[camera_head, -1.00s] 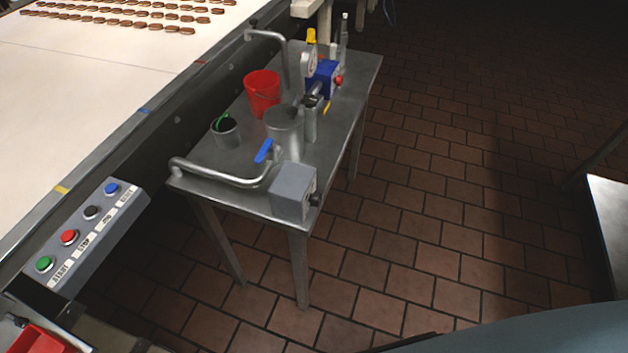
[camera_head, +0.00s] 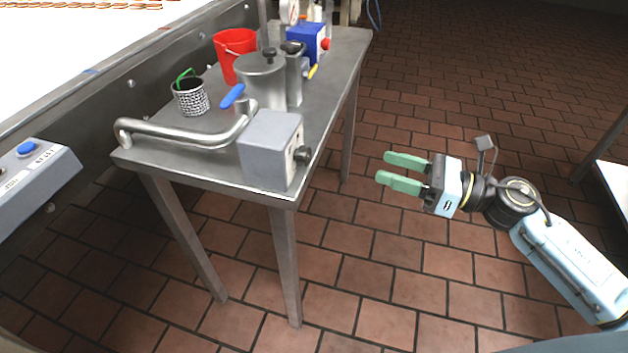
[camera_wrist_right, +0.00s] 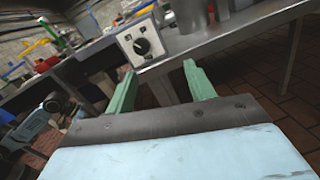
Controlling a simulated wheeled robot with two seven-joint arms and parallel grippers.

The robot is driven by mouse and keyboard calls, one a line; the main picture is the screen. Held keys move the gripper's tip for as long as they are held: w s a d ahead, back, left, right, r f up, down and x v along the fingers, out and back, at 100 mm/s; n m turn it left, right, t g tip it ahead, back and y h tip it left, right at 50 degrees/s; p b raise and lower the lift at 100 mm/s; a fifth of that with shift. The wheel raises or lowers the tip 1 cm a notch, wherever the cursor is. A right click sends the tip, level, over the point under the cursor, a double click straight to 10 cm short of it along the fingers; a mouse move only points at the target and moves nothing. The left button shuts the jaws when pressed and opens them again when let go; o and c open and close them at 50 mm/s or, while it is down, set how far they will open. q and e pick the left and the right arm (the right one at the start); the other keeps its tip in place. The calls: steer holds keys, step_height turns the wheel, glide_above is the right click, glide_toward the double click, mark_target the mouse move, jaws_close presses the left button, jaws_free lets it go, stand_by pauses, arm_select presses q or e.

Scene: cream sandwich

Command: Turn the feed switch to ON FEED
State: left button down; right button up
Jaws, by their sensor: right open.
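The feed switch is a black knob (camera_head: 302,155) on the right face of a grey box (camera_head: 268,145) at the near corner of the metal table. In the right wrist view the black knob (camera_wrist_right: 141,46) sits on a pale plate of the grey box, ahead of the fingers; its lettering is too small to read. My right gripper (camera_head: 395,171) is open and empty, with green fingers, over the floor to the right of the box and apart from it. Its fingers also show in the right wrist view (camera_wrist_right: 160,82). My left gripper is not in view.
The metal table (camera_head: 215,168) holds a bent pipe (camera_head: 180,138), a blue lever (camera_head: 232,96), a metal pot (camera_head: 262,80), a red bucket (camera_head: 233,48), a mesh cup (camera_head: 190,97) and a blue pump (camera_head: 307,44). A button panel (camera_head: 45,175) is at left. The floor between gripper and table is clear.

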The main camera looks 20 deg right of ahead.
mark_target(309, 157)
steer(key=w+a+n, duration=0.1)
steer(key=w+a, duration=0.1)
steer(key=a, duration=0.2)
steer(key=w+a+n+g, duration=0.1)
steer(key=a, duration=0.3)
steer(key=w+a+r+n+y, duration=0.1)
steer(key=w+a, duration=0.1)
steer(key=a, duration=0.2)
steer(key=shift+w+a+r+n+g, duration=0.1)
steer(key=shift+w+a+n+g, duration=0.2)
steer(key=shift+a+g, duration=0.1)
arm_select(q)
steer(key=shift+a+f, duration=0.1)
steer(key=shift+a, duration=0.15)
arm_select(e)
steer(key=shift+w+a, duration=0.1)
steer(key=shift+a, duration=0.05)
steer(key=c, duration=1)
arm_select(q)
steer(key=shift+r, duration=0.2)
